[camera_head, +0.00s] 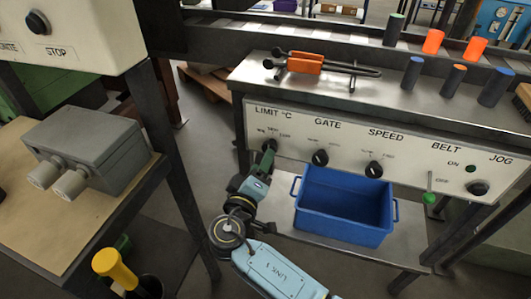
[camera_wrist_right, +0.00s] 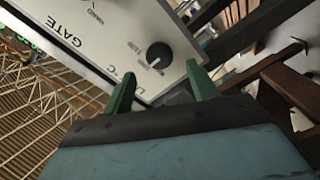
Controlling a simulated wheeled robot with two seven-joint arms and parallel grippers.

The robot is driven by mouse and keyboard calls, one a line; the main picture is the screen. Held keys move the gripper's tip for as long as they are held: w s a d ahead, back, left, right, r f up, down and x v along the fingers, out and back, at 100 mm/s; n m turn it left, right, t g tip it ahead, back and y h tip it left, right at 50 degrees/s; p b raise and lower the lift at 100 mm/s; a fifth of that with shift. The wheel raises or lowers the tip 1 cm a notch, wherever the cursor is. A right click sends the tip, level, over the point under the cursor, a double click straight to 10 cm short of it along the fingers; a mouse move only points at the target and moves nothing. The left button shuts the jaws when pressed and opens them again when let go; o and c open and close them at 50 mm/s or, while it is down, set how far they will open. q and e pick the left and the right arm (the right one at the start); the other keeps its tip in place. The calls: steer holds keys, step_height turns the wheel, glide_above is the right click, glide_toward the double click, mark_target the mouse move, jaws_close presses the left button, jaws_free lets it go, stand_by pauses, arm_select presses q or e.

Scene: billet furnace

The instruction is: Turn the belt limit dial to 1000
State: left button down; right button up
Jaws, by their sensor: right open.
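The dial under the "LIMIT °C" label (camera_head: 270,145) is a black round knob at the left end of the white panel (camera_head: 300,140). Its lower part is hidden behind my right gripper in the head view. The dial also shows clearly in the right wrist view (camera_wrist_right: 158,54), with small scale marks too blurred to read. My right gripper (camera_head: 264,163) is open, with its two green fingers (camera_wrist_right: 162,85) pointing at the panel. The dial appears between and beyond the fingertips, with nothing held. I cannot read where the dial points. My left gripper is not in view.
The GATE knob (camera_head: 320,157), SPEED knob (camera_head: 374,169), green BELT lever (camera_head: 430,197) and JOG knob (camera_head: 478,188) are right of the dial. A blue bin (camera_head: 345,215) stands below. Orange-handled tongs (camera_head: 305,63) lie above; a grey box (camera_head: 85,145) stands left.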

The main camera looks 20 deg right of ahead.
steer(key=v, duration=0.8)
